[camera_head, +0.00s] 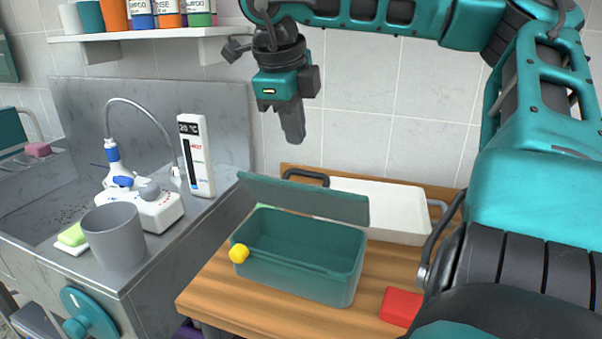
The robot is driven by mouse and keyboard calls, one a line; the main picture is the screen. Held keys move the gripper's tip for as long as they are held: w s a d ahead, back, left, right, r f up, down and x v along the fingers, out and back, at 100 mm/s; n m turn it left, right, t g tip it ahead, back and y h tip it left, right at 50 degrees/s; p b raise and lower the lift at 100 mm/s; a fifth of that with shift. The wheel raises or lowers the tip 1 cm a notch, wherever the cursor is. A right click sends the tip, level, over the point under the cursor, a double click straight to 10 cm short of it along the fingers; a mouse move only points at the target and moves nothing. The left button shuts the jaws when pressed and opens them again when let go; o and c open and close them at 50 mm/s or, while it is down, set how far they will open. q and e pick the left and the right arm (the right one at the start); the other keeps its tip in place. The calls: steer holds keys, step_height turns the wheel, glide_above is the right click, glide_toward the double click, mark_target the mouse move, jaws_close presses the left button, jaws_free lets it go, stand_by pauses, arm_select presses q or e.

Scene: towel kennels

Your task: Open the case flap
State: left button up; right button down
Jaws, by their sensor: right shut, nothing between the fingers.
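The teal case (301,275) stands on a wooden table. Its flap (305,197) is raised and tilted up at the back, so the case's inside shows. My right gripper (292,138) is above and behind the flap, pointing down, apart from the case. It is shut with nothing in it. My left gripper is not in the view.
A white tray (408,212) lies behind the case. A red block (401,307) is at the table's right. Left is a metal sink counter with a grey cup (114,238) and thermometer (196,155). A shelf (140,34) with bottles hangs above.

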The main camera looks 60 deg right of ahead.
mark_target(308, 190)
steer(key=x, duration=0.9)
steer(key=shift+w, duration=0.15)
steer(key=shift+d+f+t+h, duration=0.1)
steer(key=shift+f+t+h, duration=0.2)
steer(key=shift+f, duration=0.05)
